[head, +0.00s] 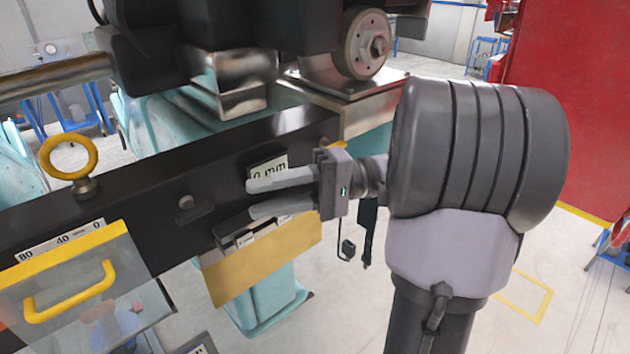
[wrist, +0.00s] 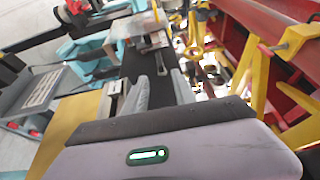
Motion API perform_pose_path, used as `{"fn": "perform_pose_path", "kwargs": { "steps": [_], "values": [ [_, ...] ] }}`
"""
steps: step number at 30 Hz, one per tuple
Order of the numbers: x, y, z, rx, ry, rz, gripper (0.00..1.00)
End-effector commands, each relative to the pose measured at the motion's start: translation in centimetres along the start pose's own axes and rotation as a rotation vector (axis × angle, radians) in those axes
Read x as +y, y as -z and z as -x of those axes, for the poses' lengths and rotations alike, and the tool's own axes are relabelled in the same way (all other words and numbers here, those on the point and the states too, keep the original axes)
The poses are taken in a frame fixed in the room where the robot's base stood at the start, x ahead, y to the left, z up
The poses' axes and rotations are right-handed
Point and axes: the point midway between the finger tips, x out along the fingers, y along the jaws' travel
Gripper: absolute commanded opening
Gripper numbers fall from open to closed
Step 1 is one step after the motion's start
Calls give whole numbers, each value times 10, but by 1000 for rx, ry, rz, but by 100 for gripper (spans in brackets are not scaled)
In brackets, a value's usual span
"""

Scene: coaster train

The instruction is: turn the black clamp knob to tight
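The black clamp knob (head: 192,208) sits on the side face of a long dark beam (head: 150,215), left of my gripper in the head view. It looks like a small winged knob. In the wrist view a small dark knob shape (wrist: 161,64) shows on the beam, beyond and between the fingertips. My gripper (head: 251,198) points left toward the knob, with its two grey fingers apart and nothing between them. A clear gap separates the fingertips from the knob. In the wrist view my gripper (wrist: 159,78) also shows its fingers spread.
A "0 mm" label (head: 268,170) is behind the upper finger. A slotted plate (head: 255,232) and a tan panel (head: 262,268) lie below. Red structure (head: 570,100) stands at right.

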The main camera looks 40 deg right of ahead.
Motion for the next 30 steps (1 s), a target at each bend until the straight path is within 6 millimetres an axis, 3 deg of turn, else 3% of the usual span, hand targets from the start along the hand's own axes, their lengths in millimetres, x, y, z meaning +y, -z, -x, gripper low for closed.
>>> {"fn": "perform_pose_path", "kwargs": {
  "steps": [6,12,27,30],
  "values": [
    [-7,1,58,4,3,-4,33],
    [-5,0,78,1,1,-2,33],
    [0,0,81,-2,-1,0,33],
    [8,-10,64,-61,-50,-18,33]
  ]
}}
